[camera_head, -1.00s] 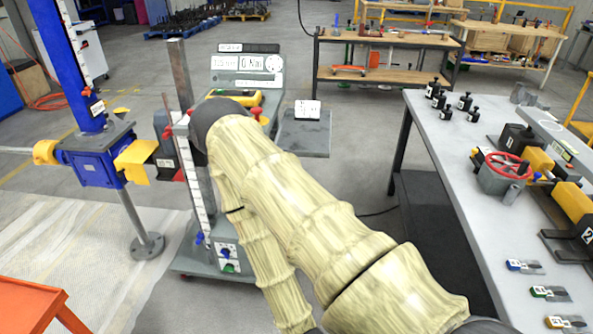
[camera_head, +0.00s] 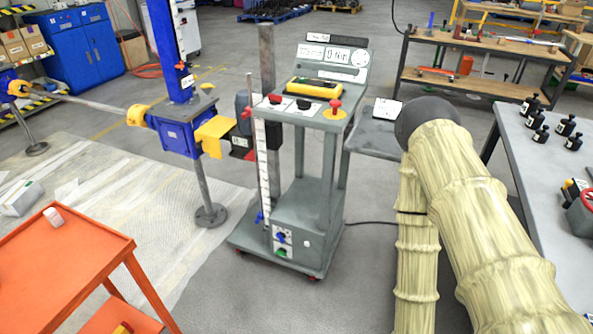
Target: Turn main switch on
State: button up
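A grey wheeled control cart (camera_head: 308,205) stands in the middle of the view. Its sloped top carries a yellow device (camera_head: 314,88), a red mushroom button on a yellow base (camera_head: 335,107), a black knob (camera_head: 303,104) and a small red knob (camera_head: 274,99). Low on its front, a white panel (camera_head: 290,244) holds a blue knob (camera_head: 281,238) and a green part (camera_head: 282,252). I cannot tell which of these is the main switch, or its setting. My arm, in a pale ribbed cover, crosses the right side; my gripper does not show.
A blue screw jack (camera_head: 180,135) with a yellow end part stands left of the cart. An orange table (camera_head: 62,262) is at the lower left. A grey workbench (camera_head: 535,175) is at the right. The floor in front of the cart is clear.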

aim_at(274, 99)
jog(key=u, duration=1.6)
jog(key=i, duration=0.7)
jog(key=z, duration=1.65)
